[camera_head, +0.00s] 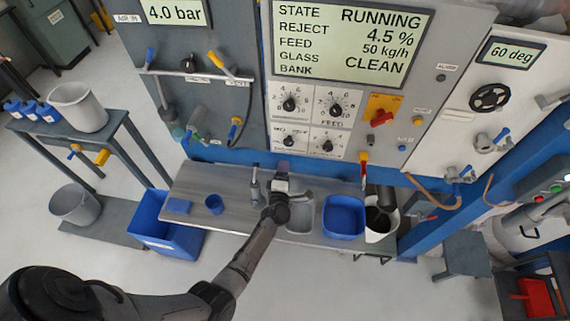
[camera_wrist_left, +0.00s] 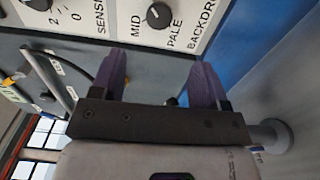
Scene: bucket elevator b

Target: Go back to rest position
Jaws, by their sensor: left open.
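My left gripper (camera_head: 284,168) is at the end of my left arm, over the metal worktable in front of the control panel. In the left wrist view its two purple fingers (camera_wrist_left: 158,75) stand wide apart with nothing between them. The fingers point toward the grey lower panel (camera_wrist_left: 90,62) and the knob plate (camera_wrist_left: 150,22); they look apart from both. My right gripper does not show in either view.
A blue bin (camera_head: 165,238) and a grey bucket (camera_head: 75,205) stand at left. A stand (camera_head: 467,254) is at right. The floor in front is clear.

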